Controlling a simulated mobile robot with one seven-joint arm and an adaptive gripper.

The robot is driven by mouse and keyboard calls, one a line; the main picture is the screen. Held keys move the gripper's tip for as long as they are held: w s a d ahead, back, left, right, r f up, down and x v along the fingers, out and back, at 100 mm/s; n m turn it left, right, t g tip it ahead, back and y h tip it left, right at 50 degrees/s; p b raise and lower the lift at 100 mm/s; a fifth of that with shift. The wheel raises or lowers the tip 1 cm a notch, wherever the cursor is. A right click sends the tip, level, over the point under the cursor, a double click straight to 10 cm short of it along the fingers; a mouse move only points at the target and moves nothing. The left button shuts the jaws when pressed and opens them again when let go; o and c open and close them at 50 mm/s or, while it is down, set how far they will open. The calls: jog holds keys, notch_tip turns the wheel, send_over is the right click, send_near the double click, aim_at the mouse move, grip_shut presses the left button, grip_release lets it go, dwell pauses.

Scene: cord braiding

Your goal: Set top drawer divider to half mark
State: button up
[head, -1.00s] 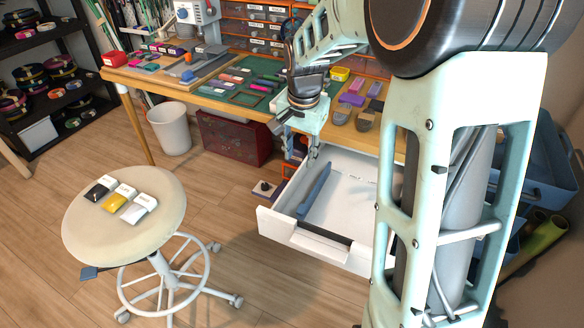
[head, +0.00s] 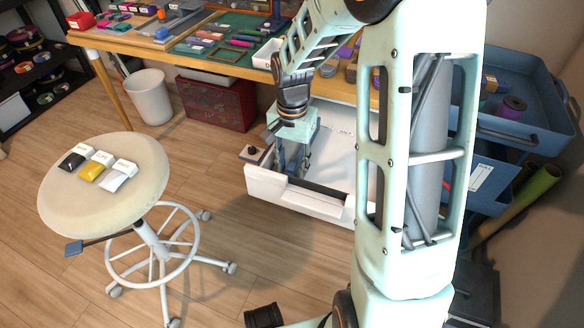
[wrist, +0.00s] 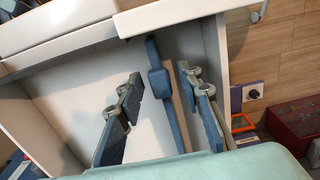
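The white top drawer (head: 335,172) is pulled out below the workbench. Its front and inside also show in the wrist view (wrist: 60,90). The blue divider (wrist: 167,88) stands in the drawer, close to the side wall at the right of the wrist view. My gripper (wrist: 159,76) is open, with one finger on each side of the divider and gaps showing on both sides. In the head view my gripper (head: 291,165) reaches down into the drawer's left part and mostly hides the divider. Small dark marks (head: 345,133) show at the drawer's back, too small to read.
A round stool (head: 105,185) with small labelled packets stands at the left. A red case (head: 217,103) and a white bin (head: 149,97) are under the bench. A blue bin (head: 520,110) is at the right. Open floor lies before the drawer.

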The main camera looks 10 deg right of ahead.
jog(key=shift+f, duration=0.1)
grip_shut()
dwell(0.3)
jog(key=s+d, duration=0.1)
jog(key=d, duration=0.1)
jog(key=s+d+p, duration=0.1)
jog(key=s+d, duration=0.1)
jog(key=s+d+p, duration=0.1)
jog(key=s+d, duration=0.1)
jog(key=d, duration=0.1)
grip_release()
